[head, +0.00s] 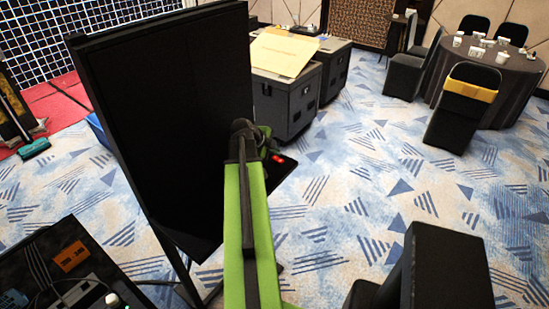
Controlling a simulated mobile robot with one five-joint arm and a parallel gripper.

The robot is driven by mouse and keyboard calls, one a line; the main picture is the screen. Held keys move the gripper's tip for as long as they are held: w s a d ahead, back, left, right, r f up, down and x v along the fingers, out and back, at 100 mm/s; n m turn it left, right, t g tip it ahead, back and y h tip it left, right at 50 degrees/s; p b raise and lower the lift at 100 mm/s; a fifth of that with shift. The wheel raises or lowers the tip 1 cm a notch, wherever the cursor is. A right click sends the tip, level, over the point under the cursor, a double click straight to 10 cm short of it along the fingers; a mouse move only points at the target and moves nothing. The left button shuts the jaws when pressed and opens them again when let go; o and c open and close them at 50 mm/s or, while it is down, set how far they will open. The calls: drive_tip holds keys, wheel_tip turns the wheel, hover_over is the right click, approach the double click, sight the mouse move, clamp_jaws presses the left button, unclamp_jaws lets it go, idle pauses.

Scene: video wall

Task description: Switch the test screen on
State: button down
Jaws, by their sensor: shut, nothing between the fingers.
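The test screen (172,125) is a tall black panel on a stand at left of centre. Its face is dark, with no picture on it. My green arm reaches forward from the bottom centre. My gripper (268,147) is at its far end, close to the red lights in the picture, shut and empty. The arm partly hides the fingers, and I cannot tell whether they touch the panel.
A dark equipment table (40,262) with cables and small devices stands at the lower left. Black flight cases (283,100) stand behind the screen. A round table (492,68) with chairs is at the upper right. The patterned carpet (350,190) between is clear.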

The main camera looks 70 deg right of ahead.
sight(278, 161)
idle(0.3)
drive_tip(key=shift+w+f+b, duration=0.1)
drive_tip(key=shift+f+b, duration=0.3)
drive_tip(key=shift+w+f+b, duration=0.15)
drive_tip(key=shift+f+b, duration=0.25)
idle(0.5)
drive_tip(key=shift+r, duration=0.1)
drive_tip(key=shift+s+r+p, duration=0.25)
drive_tip(key=shift+r+p, duration=0.5)
drive_tip(key=shift+p, duration=0.05)
drive_tip(key=r+p, duration=0.1)
drive_tip(key=s+r+p, duration=0.1)
drive_tip(key=r+p, duration=0.3)
drive_tip(key=shift+s+a, duration=0.2)
drive_tip(key=shift+s, duration=0.05)
drive_tip(key=shift+f, duration=0.15)
